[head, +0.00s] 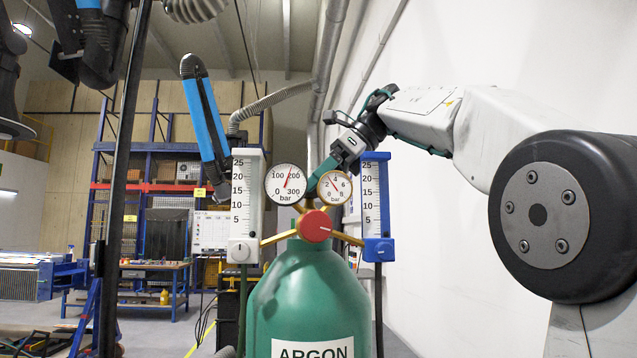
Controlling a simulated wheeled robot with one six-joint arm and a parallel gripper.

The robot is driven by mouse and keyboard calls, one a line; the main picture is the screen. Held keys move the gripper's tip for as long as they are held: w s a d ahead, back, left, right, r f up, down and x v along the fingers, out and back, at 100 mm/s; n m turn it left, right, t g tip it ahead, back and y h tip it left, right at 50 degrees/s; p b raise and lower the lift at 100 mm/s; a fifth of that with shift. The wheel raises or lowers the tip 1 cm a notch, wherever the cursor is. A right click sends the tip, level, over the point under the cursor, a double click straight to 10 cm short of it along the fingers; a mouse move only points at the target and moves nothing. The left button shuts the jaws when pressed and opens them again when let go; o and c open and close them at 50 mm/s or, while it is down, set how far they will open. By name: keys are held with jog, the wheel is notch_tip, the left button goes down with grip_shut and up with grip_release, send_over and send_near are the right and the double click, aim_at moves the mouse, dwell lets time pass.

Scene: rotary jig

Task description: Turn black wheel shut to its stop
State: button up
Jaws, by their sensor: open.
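No black wheel can be made out in the head view; the gauges and flowmeters cover the area behind them. A green argon cylinder (310,300) stands upright in the middle. On its top sits a brass regulator with a red knob (314,226) and two round gauges, the left one (286,184) and the right one (334,188). My arm reaches in from the right, behind the blue flowmeter. My gripper (322,173) points down and left behind the right gauge. It is open, its fingertips are mostly hidden, and I cannot tell whether it touches anything.
A white flowmeter (245,210) stands left of the gauges and a blue flowmeter (377,210) right of them, close to my gripper. A blue rack (165,150) stands far behind. The white wall is at right.

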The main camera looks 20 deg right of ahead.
jog(key=c, duration=1)
jog(key=shift+o, duration=0.2)
jog(key=shift+s+a+m+t+h, duration=0.1)
jog(key=shift+m+t+h, duration=0.2)
jog(key=shift+m+t, duration=0.35)
jog(key=o, duration=1)
jog(key=shift+c, duration=0.2)
jog(key=shift+r, duration=0.1)
jog(key=v, duration=0.7)
jog(key=shift+d+r, duration=0.25)
jog(key=shift+d, duration=0.05)
jog(key=shift+s, duration=0.1)
